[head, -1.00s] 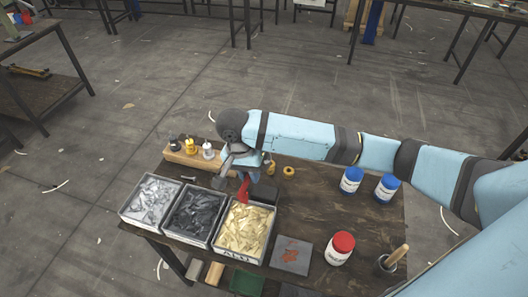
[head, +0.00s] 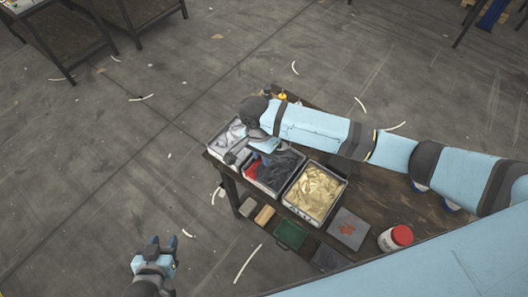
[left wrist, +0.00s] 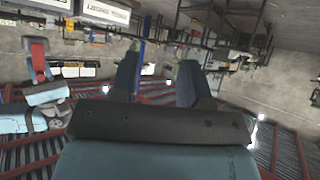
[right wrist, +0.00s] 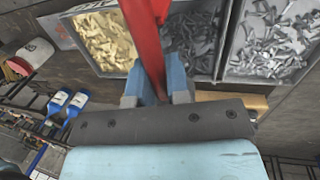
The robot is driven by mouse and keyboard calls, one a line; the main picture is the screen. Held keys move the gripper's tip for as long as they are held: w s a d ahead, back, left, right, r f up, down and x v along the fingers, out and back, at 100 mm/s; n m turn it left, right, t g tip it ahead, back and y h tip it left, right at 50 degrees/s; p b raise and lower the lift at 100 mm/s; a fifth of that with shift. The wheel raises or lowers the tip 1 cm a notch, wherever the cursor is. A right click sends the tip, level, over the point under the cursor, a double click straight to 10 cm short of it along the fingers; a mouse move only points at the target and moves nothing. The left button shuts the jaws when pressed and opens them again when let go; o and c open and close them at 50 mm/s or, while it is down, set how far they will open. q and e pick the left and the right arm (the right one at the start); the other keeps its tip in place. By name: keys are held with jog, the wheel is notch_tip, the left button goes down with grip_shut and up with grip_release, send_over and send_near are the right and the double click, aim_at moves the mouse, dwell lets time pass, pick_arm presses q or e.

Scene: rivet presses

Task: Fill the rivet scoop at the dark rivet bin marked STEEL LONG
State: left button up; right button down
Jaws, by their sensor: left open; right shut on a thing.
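The dark rivet bin (head: 264,189) is the middle of three bins at the table's left end; no marking is readable on it. Its dark rivets (right wrist: 193,38) also show in the right wrist view. My right gripper (head: 262,156) is shut on the red scoop (right wrist: 147,38), above the dark bin near its left side. The scoop's red part (head: 252,170) shows just under the gripper in the head view. Its bowl is not clear, so I cannot tell whether it touches or holds rivets. My left gripper (head: 156,246) is open and empty, in front of the table, over the floor.
The bin of pale rivets (head: 226,133) stands left of the dark one, the gold-rivet bin (head: 314,189) right of it. A grey mat (head: 348,229) and a red-lidded jar (head: 396,238) lie further right.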

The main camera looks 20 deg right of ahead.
pick_arm(q)
notch_tip(320, 180, down, 4)
jog(key=f+b, duration=0.1)
jog(key=b, duration=0.5)
pick_arm(e)
notch_tip(320, 180, down, 8)
jog(key=w+d+g+y, duration=0.1)
jog(key=g+y, duration=0.1)
jog(key=r+p, duration=0.2)
jog(key=a+r+t+h+p, duration=0.1)
jog(key=r+p, duration=0.1)
jog(key=s+r+t+h+p, duration=0.1)
jog(key=r+p, duration=0.1)
jog(key=shift+a+r, duration=0.2)
jog(key=shift+r, duration=0.1)
pick_arm(q)
jog(key=shift+w+a+r, duration=0.1)
jog(key=shift+r, duration=1.25)
jog(key=shift+w+r, duration=0.1)
jog(key=shift+r, duration=1.25)
pick_arm(e)
jog(key=shift+r, duration=0.55)
